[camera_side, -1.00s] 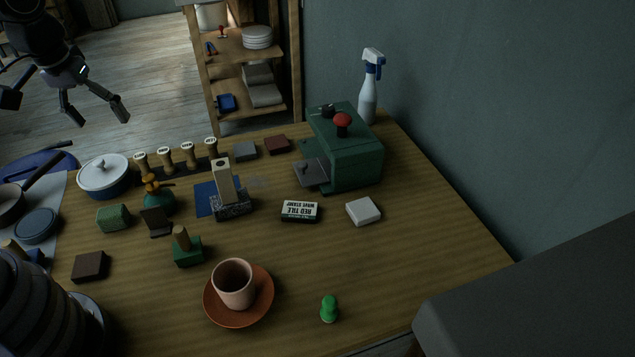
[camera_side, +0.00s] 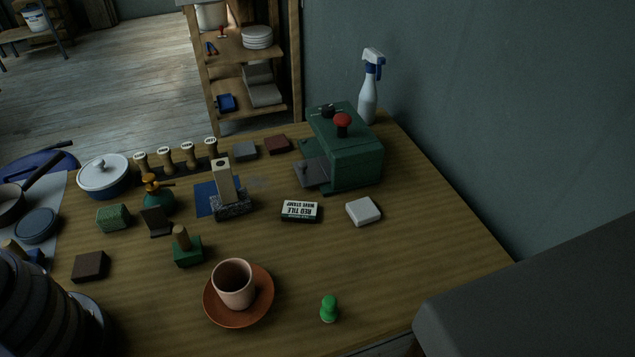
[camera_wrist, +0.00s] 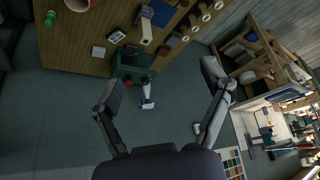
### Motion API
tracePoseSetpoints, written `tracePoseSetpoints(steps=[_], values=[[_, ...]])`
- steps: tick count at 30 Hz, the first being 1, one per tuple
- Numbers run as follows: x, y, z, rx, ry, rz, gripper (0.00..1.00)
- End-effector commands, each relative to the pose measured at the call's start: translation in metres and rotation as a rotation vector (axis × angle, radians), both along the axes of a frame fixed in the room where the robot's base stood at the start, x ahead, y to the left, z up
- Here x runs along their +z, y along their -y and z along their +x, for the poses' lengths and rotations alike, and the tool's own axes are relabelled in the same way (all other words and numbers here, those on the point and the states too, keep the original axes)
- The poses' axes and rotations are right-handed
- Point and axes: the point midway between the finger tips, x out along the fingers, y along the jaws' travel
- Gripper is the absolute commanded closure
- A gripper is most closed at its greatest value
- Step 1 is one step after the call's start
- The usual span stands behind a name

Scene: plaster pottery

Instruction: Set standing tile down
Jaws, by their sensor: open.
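A dark brown tile (camera_side: 156,221) stands tilted on the wooden table, left of the middle in the side view. To its right, a tall cream block with a hole (camera_side: 223,181) stands upright on a speckled grey base (camera_side: 232,206); the cream block also shows in the wrist view (camera_wrist: 146,31). I cannot tell for sure which one the task means. My gripper (camera_wrist: 161,80) is open and empty in the wrist view, its fingers spread far apart above the floor beyond the table. It is out of the side view.
A green press (camera_side: 345,155) and a spray bottle (camera_side: 369,88) stand at the back right. A cup (camera_side: 233,284) on a saucer (camera_side: 262,303) and a green knob-shaped piece (camera_side: 329,309) are in front. A white tile (camera_side: 363,211) lies flat. The table's right front is clear.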

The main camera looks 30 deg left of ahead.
Motion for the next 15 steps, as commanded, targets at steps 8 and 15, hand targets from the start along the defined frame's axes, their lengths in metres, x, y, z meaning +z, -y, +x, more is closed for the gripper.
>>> tracePoseSetpoints(steps=[8, 15], values=[[-0.038, -0.01, 0.009, -0.06, -0.287, 0.137, 0.22], [-0.091, -0.031, 0.02, -0.2, -0.723, 0.499, 0.22]])
